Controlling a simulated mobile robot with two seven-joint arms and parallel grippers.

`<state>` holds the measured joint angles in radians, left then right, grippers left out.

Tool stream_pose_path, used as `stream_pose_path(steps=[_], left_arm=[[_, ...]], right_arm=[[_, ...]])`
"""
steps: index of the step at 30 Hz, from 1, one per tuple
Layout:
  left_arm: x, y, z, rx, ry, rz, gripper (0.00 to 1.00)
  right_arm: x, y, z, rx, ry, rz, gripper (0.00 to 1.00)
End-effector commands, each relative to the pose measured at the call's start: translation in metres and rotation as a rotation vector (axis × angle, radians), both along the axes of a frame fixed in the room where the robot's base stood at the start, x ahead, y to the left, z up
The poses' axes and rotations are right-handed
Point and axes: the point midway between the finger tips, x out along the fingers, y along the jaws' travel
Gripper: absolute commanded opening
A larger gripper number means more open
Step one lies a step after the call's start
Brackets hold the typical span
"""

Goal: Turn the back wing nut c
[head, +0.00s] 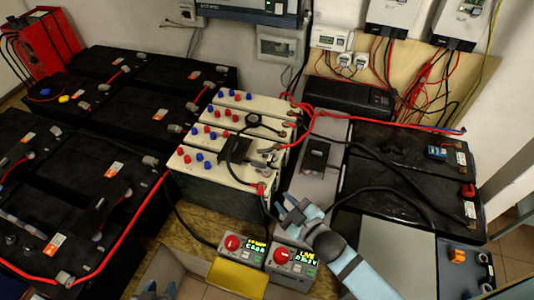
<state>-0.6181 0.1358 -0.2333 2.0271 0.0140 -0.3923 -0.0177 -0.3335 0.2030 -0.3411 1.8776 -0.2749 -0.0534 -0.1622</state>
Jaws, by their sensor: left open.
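Black batteries (110,160) fill the left side, with red cables across them. A large black battery (400,165) stands at the right. Two grey boxes with red knobs, one (240,247) and another (291,262), stand in front. A red charger (42,45) is at back left.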

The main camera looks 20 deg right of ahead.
Motion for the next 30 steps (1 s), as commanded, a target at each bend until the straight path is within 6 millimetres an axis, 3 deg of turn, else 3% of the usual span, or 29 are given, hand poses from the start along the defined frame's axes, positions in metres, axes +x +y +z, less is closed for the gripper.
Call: stream_pose_path(steps=[1,6,12,18,23,26,30], left_arm=[[0.001,-0.001,-0.014,-0.003,-0.003,-0.001,0.43],[0.003,-0.003,-0.032,-0.011,-0.009,-0.003,0.43],[0.006,-0.006,-0.053,-0.022,-0.02,-0.005,0.43],[0.008,-0.009,-0.073,-0.032,-0.028,-0.007,0.43],[0.009,-0.011,-0.089,-0.039,-0.036,-0.009,0.43],[0.01,-0.012,-0.1,-0.045,-0.04,-0.01,0.43],[0.011,-0.014,-0.114,-0.052,-0.046,-0.013,0.43]], right_arm=[[0.021,0.008,0.0,-0.061,-0.11,0.048,0.23],[0.068,0.041,0.026,-0.289,-0.479,0.218,0.23],[0.103,0.077,0.045,-0.567,-0.902,0.428,0.23],[0.128,0.099,0.044,-0.858,-1.294,0.66,0.23],[0.149,0.1,0.031,-1.096,-1.568,0.873,0.23],[0.166,0.091,0.021,-1.247,-1.714,1.024,0.23],[0.194,0.064,0.008,-1.458,-1.869,1.265,0.23]])
